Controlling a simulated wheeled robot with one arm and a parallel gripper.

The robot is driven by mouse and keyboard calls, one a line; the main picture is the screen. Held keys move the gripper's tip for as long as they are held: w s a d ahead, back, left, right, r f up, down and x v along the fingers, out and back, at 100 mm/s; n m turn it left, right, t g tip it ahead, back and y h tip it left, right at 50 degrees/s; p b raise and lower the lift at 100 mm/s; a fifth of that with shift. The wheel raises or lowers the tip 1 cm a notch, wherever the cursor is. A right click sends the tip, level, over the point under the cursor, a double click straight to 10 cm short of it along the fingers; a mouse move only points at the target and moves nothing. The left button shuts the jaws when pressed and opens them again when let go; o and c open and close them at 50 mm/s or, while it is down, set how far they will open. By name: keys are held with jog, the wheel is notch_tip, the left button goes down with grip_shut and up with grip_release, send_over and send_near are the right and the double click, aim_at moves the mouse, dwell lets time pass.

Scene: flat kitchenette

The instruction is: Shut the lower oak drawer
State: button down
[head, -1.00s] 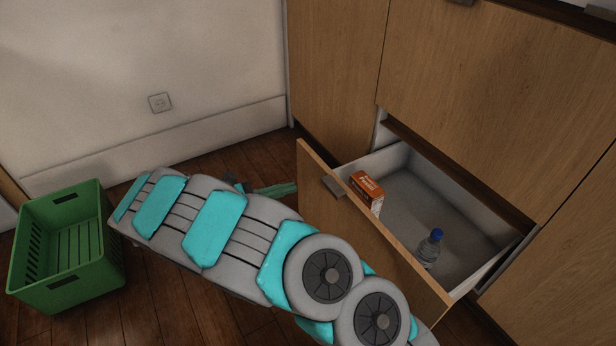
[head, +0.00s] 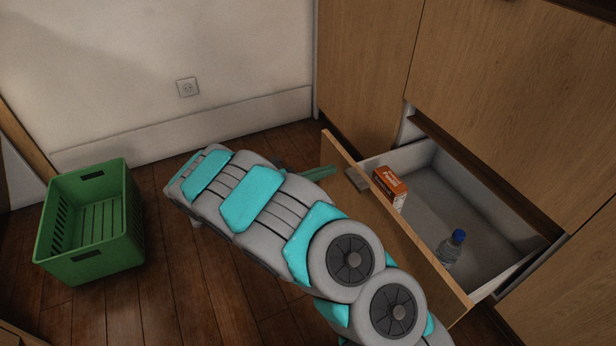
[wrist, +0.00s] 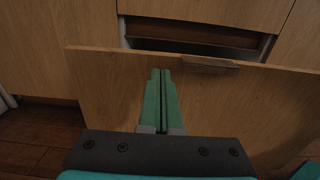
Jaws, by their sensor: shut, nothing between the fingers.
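The lower oak drawer (head: 403,241) is pulled out of the cabinet, its front standing well clear of the cabinet face. An orange box (head: 390,187) and a clear bottle with a blue cap (head: 451,249) stand inside it. Its handle (head: 357,180) is near the top edge of the front and also shows in the wrist view (wrist: 211,64). My gripper (head: 325,172) has green fingers, shut and empty, at the outer left part of the drawer front. In the wrist view the fingertips (wrist: 160,73) point at the front, left of the handle; I cannot tell whether they touch.
A green crate (head: 92,262) stands on the wooden floor at the left, apart from my arm. A white wall with a socket (head: 187,87) is behind. Closed oak cabinet panels (head: 500,90) rise above and beside the drawer. Floor between crate and arm is clear.

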aim_at(346, 164)
jog(key=shift+x, duration=1.55)
jog(key=b+x, duration=0.2)
jog(key=x, duration=2.8)
jog(key=shift+w+r, duration=0.1)
